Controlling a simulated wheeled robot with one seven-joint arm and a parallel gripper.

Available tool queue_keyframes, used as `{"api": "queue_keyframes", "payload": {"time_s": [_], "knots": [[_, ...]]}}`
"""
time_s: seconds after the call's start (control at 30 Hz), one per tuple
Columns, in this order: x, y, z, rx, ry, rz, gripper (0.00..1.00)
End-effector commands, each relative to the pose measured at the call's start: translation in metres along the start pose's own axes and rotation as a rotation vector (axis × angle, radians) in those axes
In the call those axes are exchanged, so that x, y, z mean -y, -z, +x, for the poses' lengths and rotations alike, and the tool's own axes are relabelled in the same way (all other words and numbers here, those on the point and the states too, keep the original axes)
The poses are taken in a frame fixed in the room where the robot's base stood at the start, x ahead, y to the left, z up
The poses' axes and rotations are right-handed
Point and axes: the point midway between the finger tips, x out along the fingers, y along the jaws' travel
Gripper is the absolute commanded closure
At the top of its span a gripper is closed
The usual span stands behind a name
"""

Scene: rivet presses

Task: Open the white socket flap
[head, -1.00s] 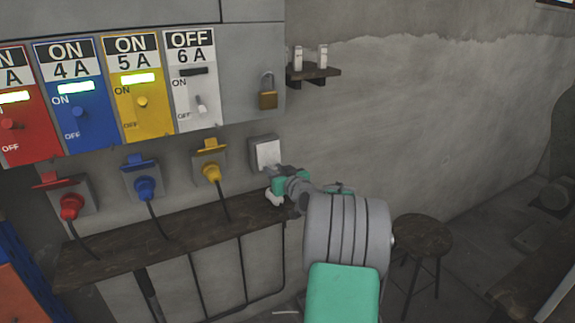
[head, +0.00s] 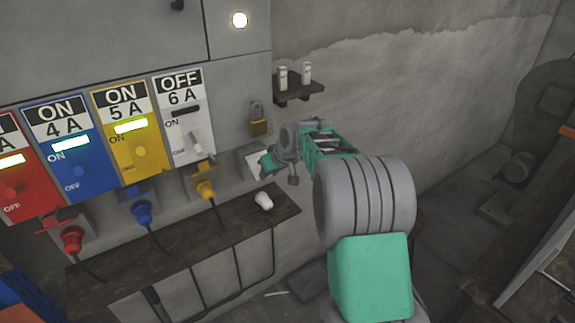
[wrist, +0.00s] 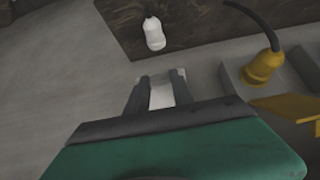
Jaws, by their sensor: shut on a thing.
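The white socket (head: 250,161) is on the wall below the 6 A panel and right of the yellow socket. My gripper (head: 265,164) is at its front and covers part of it. In the wrist view my gripper (wrist: 161,77) has its two fingers on either side of a white piece (wrist: 161,96), which looks like the socket flap. It is shut on this piece. How far the flap is swung cannot be told, as my gripper hides most of it.
A white plug (head: 263,201) lies on the dark wooden shelf (head: 235,227) below; it also shows in the wrist view (wrist: 154,33). The yellow plug (head: 205,188) sits in its socket to the left. A padlock (head: 258,125) and a small shelf (head: 299,92) are above.

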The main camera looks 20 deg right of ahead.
Motion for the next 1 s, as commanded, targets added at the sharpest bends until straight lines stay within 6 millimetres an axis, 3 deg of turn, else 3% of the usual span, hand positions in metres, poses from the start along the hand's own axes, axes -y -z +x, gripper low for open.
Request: {"api": "queue_keyframes", "payload": {"time_s": [0.3,0.87,0.9,1.0], "knots": [[0.010,0.018,-0.015,-0.021,0.005,-0.019,1.00],[0.010,0.025,-0.020,-0.031,0.005,-0.023,1.00],[0.010,0.025,-0.020,-0.031,0.005,-0.023,0.69],[0.009,0.023,-0.019,-0.027,0.005,-0.021,0.61]]}}
